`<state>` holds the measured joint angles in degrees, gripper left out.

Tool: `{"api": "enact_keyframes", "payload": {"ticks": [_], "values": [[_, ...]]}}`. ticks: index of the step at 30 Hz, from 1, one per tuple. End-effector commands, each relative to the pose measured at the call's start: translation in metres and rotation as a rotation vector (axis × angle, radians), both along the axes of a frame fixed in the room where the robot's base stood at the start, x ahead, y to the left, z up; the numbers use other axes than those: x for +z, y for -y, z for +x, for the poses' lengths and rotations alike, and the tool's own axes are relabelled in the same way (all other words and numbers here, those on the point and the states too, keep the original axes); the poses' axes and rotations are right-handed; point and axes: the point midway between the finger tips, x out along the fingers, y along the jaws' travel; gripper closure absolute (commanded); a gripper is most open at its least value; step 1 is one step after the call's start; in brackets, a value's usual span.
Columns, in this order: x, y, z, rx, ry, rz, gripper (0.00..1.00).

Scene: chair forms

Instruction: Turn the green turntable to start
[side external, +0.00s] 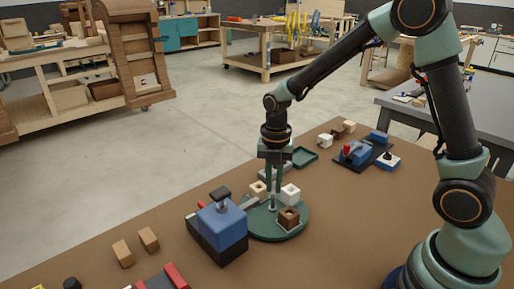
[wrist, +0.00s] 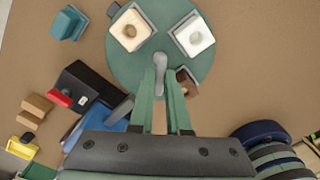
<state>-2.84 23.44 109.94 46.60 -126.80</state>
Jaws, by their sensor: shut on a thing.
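The green turntable (side external: 265,231) is a round disc on the brown tabletop, and it fills the top middle of the wrist view (wrist: 165,14). It bears a cream block (wrist: 130,30), a white block (wrist: 195,38) and a brown block (side external: 289,215), each with a hole on top. A grey peg-like handle (wrist: 160,60) stands near the disc's middle. My gripper (side external: 272,206) points down over the disc, its green fingers closed on the handle. The fingers also show in the wrist view (wrist: 161,82), where they partly hide the brown block.
A blue and black box (side external: 220,232) stands close to the disc's left. Two wooden blocks (side external: 136,246) lie farther left. A green tray (side external: 304,157) and a dark board with blue parts (side external: 362,153) lie behind.

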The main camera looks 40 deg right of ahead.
Motion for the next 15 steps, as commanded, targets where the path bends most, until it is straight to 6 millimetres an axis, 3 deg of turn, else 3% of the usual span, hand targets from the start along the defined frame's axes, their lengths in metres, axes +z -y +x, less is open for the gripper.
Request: {"api": "enact_keyframes", "payload": {"ticks": [15], "values": [[0.0010, -0.0016, -0.0004, 0.097, -0.001, 0.000, 1.00]]}}
